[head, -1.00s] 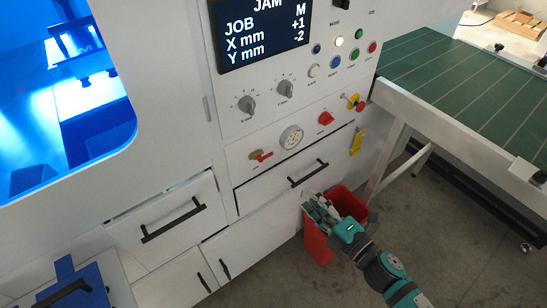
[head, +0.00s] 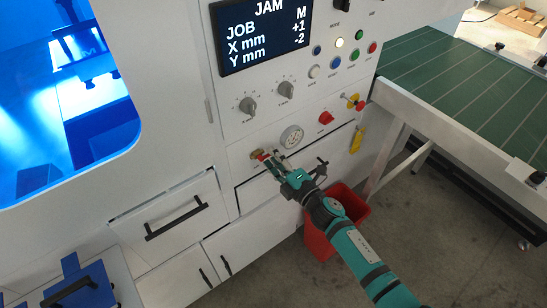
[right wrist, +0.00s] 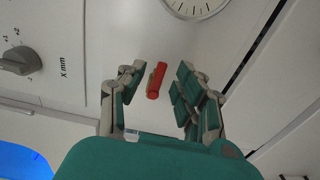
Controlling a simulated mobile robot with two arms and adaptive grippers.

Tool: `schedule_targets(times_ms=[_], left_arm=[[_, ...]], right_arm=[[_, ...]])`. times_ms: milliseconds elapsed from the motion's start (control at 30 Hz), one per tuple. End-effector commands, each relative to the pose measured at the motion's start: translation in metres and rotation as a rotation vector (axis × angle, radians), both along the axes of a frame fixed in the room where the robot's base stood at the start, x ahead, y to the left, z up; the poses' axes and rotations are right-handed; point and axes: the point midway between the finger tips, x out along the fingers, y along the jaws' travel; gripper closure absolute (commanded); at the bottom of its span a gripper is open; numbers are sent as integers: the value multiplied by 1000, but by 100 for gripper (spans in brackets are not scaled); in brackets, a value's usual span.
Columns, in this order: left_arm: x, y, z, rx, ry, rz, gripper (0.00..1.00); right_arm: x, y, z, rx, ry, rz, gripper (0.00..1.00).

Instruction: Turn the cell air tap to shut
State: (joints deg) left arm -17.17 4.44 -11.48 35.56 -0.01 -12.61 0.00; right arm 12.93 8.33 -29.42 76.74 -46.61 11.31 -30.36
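The air tap (head: 257,154) is on the white panel, left of the round gauge; it has a brass body and a red lever. In the right wrist view the red lever (right wrist: 156,81) stands between the two fingers, with a visible gap to the right finger. My right gripper (head: 270,161) is at the tap, its fingers open on either side of the lever in the wrist view (right wrist: 158,92). The gripper partly hides the lever in the head view. I cannot tell whether a finger touches it. My left gripper is in neither view.
The pressure gauge (head: 291,137) is just right of the tap. A red rotary switch (head: 326,118) and yellow padlock tag (head: 356,140) are further right. A drawer handle is behind my right arm. A red bin (head: 352,206) stands below. Grey knobs (head: 247,106) are above.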

Motion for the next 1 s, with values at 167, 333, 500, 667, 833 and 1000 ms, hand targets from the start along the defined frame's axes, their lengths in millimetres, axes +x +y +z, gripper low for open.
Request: schedule_targets(times_ms=[167,333,500,667,833,1000], left_arm=[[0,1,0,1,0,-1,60],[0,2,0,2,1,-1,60],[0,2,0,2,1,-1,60],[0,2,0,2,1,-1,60],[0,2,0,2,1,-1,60],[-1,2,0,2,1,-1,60]], right_arm=[[4,3,0,-1,1,0,66],[3,3,0,0,0,0,66],[3,2,0,0,0,0,89],[3,2,0,0,0,0,100],[3,2,0,0,1,0,100],[3,2,-1,20,16,0,100]])
